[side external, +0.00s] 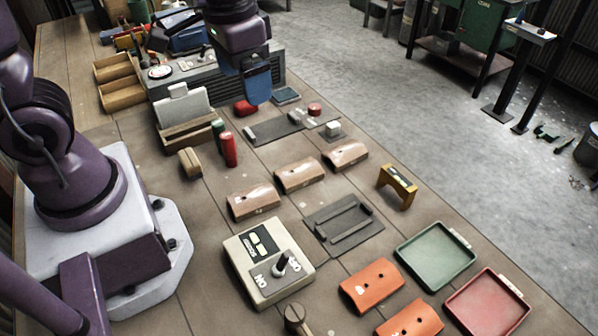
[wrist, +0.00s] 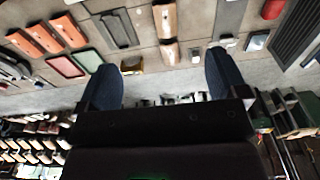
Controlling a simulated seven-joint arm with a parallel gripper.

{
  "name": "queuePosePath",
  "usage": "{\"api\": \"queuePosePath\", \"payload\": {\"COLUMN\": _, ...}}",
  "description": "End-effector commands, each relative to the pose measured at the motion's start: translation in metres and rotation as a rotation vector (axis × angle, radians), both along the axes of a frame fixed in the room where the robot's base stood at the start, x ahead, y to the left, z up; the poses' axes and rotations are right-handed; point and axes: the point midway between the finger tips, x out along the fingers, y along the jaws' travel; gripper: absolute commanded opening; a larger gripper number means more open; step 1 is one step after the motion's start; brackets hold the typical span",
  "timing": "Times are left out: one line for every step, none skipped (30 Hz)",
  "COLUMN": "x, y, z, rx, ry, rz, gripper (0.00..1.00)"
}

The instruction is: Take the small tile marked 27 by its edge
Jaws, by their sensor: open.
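I cannot read the number 27 on anything in either view. One flat, small candidate is a dark blue-grey tile (side external: 286,96) lying on the table near the grey ribbed box; it also shows in the wrist view (wrist: 257,40). Another small piece is a white block (side external: 333,128) on a small grey plate. My gripper (side external: 258,88) hangs above the back of the table, its blue fingers near the dark tile in the picture. In the wrist view my gripper (wrist: 163,85) has its fingers wide apart with nothing between them.
A red lump (side external: 246,108) and a long grey plate (side external: 266,130) lie nearby. Several copper-coloured curved blocks (side external: 299,175) stand nearer the front. A switch box (side external: 268,262), green tray (side external: 436,256) and red tray (side external: 487,303) lie in front. Red and green cylinders (side external: 229,150) stand upright.

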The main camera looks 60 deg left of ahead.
Motion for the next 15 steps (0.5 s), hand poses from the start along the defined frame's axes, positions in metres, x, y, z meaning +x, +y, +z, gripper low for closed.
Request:
{"api": "queuePosePath", "payload": {"x": 0.011, "y": 0.000, "z": -0.018, "rx": 0.001, "ry": 0.047, "rz": -0.003, "gripper": 0.92}}
{"api": "queuePosePath", "payload": {"x": 0.018, "y": 0.000, "z": -0.027, "rx": 0.000, "ry": 0.065, "rz": -0.005, "gripper": 0.92}}
{"api": "queuePosePath", "payload": {"x": 0.026, "y": 0.000, "z": -0.040, "rx": -0.001, "ry": 0.089, "rz": -0.007, "gripper": 0.92}}
{"api": "queuePosePath", "payload": {"x": 0.032, "y": 0.000, "z": -0.050, "rx": 0.000, "ry": 0.105, "rz": -0.009, "gripper": 0.92}}
{"api": "queuePosePath", "payload": {"x": 0.038, "y": -0.001, "z": -0.060, "rx": -0.001, "ry": 0.120, "rz": -0.010, "gripper": 0.92}}
{"api": "queuePosePath", "payload": {"x": 0.045, "y": -0.001, "z": -0.073, "rx": -0.002, "ry": 0.137, "rz": -0.013, "gripper": 0.92}}
{"api": "queuePosePath", "payload": {"x": 0.051, "y": -0.001, "z": -0.082, "rx": -0.003, "ry": 0.146, "rz": -0.014, "gripper": 0.92}}
{"api": "queuePosePath", "payload": {"x": 0.055, "y": -0.001, "z": -0.092, "rx": -0.003, "ry": 0.156, "rz": -0.016, "gripper": 0.92}}
{"api": "queuePosePath", "payload": {"x": 0.061, "y": -0.002, "z": -0.103, "rx": -0.004, "ry": 0.164, "rz": -0.018, "gripper": 0.92}}
{"api": "queuePosePath", "payload": {"x": 0.066, "y": -0.002, "z": -0.110, "rx": -0.005, "ry": 0.166, "rz": -0.019, "gripper": 0.92}}
{"api": "queuePosePath", "payload": {"x": 0.070, "y": -0.002, "z": -0.117, "rx": -0.006, "ry": 0.169, "rz": -0.021, "gripper": 0.92}}
{"api": "queuePosePath", "payload": {"x": 0.076, "y": -0.002, "z": -0.124, "rx": -0.007, "ry": 0.166, "rz": -0.022, "gripper": 0.92}}
{"api": "queuePosePath", "payload": {"x": 0.080, "y": -0.002, "z": -0.129, "rx": -0.007, "ry": 0.161, "rz": -0.024, "gripper": 0.92}}
{"api": "queuePosePath", "payload": {"x": 0.084, "y": -0.003, "z": -0.132, "rx": -0.008, "ry": 0.155, "rz": -0.026, "gripper": 0.92}}
{"api": "queuePosePath", "payload": {"x": 0.092, "y": -0.003, "z": -0.135, "rx": -0.008, "ry": 0.137, "rz": -0.027, "gripper": 0.92}}
